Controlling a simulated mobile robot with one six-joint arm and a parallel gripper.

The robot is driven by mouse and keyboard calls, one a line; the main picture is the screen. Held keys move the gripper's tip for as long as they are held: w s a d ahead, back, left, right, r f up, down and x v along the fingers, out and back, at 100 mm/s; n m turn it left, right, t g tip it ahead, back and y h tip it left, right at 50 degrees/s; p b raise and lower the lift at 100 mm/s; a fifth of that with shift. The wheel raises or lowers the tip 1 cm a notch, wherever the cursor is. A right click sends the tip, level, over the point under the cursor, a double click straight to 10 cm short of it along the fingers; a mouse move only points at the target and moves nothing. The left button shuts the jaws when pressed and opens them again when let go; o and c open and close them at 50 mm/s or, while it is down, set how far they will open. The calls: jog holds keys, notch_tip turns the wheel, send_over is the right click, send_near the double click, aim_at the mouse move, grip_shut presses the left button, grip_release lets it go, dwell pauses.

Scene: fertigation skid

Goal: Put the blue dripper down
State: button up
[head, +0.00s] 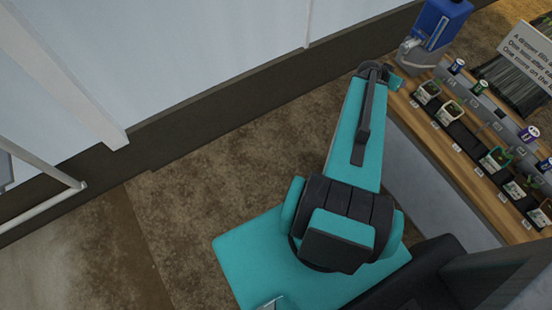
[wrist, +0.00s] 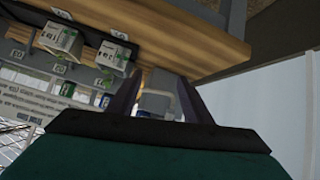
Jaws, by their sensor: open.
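Small capped drippers stand in a grey rail behind the pots in the head view. One with a blue band (head: 457,66) is at the rail's near-jug end, and a green-banded one (head: 480,87) is beside it. Two more bluish or purple ones (head: 528,134) stand further right; which one the task means I cannot tell. My gripper (wrist: 158,82) is open in the wrist view, its dark fingers apart, and I see no dripper held between them. In the head view my gripper is at the left end of the wooden bench, mostly hidden by my arm.
A blue jug (head: 440,20) on a grey base stands at the bench's left end, close to my gripper. White pots (head: 427,92) line a black tray along the wooden bench (head: 440,143). A printed sign (head: 530,50) stands behind. Floor left of my arm is clear.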

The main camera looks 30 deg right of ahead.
jog(key=w+a+f+n+g+y, duration=0.1)
jog(key=w+a+f+n+y, duration=0.1)
jog(key=a+f, duration=0.6)
jog(key=w+a+f+n+y, duration=0.1)
jog(key=a+f+n+y, duration=0.3)
jog(key=a, duration=0.8)
jog(key=w+a+f+n+g, duration=0.1)
jog(key=w+a+f, duration=0.1)
jog(key=a+f, duration=0.65)
jog(key=s+a+f+n+g+y, duration=0.1)
jog(key=s+a+f+n, duration=0.1)
jog(key=s+a, duration=0.3)
jog(key=s+a+f+n+g+y, duration=0.2)
jog(key=s+a+n, duration=0.1)
jog(key=a, duration=1.1)
jog(key=s+a+f+n+g+y, duration=0.1)
jog(key=s+a+f+n, duration=0.1)
jog(key=s+a, duration=0.4)
jog(key=a+f, duration=0.1)
jog(key=a, duration=0.2)
jog(key=shift+s+a+g, duration=0.25)
jog(key=shift+s+g, duration=0.05)
jog(key=shift+s, duration=0.05)
notch_tip(320, 180, down, 9)
jog(key=b, duration=0.9)
jog(key=shift+s, duration=0.2)
